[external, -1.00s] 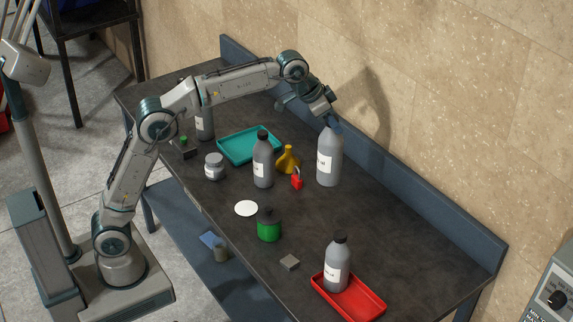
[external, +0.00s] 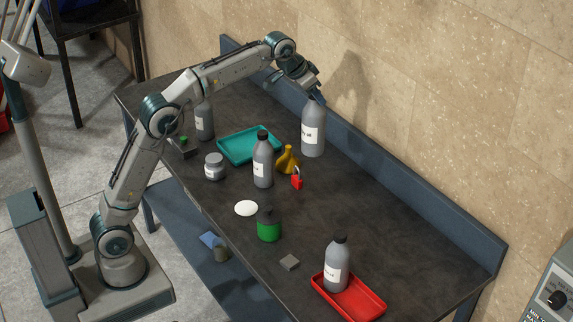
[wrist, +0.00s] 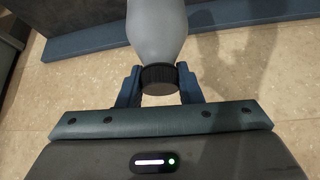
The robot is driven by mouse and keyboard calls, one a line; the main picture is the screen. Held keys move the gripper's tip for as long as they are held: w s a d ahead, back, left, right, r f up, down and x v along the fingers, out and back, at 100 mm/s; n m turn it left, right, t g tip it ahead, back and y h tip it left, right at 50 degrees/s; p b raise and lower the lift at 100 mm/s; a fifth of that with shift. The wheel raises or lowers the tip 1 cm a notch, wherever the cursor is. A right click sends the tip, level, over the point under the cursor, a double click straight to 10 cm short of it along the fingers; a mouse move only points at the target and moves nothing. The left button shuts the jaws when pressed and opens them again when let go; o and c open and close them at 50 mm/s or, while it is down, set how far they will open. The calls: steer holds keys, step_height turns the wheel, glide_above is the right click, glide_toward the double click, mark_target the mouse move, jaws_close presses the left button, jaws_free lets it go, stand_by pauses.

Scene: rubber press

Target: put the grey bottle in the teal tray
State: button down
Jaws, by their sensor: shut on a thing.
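A grey bottle with a white label (external: 313,135) hangs upright from my gripper (external: 316,97), above the bench near its back edge. In the wrist view my gripper (wrist: 158,86) is shut on the dark cap of this grey bottle (wrist: 157,30). The teal tray (external: 222,150) lies on the bench to the left of the held bottle and looks empty. Other grey bottles stand apart from it: one (external: 263,165) just in front of the teal tray, one (external: 204,122) at its left, and one (external: 337,265) in the red tray.
A small jar (external: 214,168), green container (external: 268,228), white disc (external: 246,208) and red tray (external: 366,303) are nearer the front. The bench's right middle is clear.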

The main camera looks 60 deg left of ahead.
steer(key=s+a+f+n+y, duration=0.15)
steer(key=a+n, duration=0.25)
steer(key=a, duration=1.4)
steer(key=s+a+n+y, duration=0.2)
steer(key=a+n+y, duration=0.15)
steer(key=a, duration=1.35)
step_height(320, 180, down, 20)
steer(key=shift+r+g+h, duration=0.2)
steer(key=shift+g+h, duration=0.2)
steer(key=shift+a, duration=0.1)
steer(key=shift+f, duration=0.15)
steer(key=c, duration=1.1)
jaws_free()
steer(key=shift+o, duration=0.4)
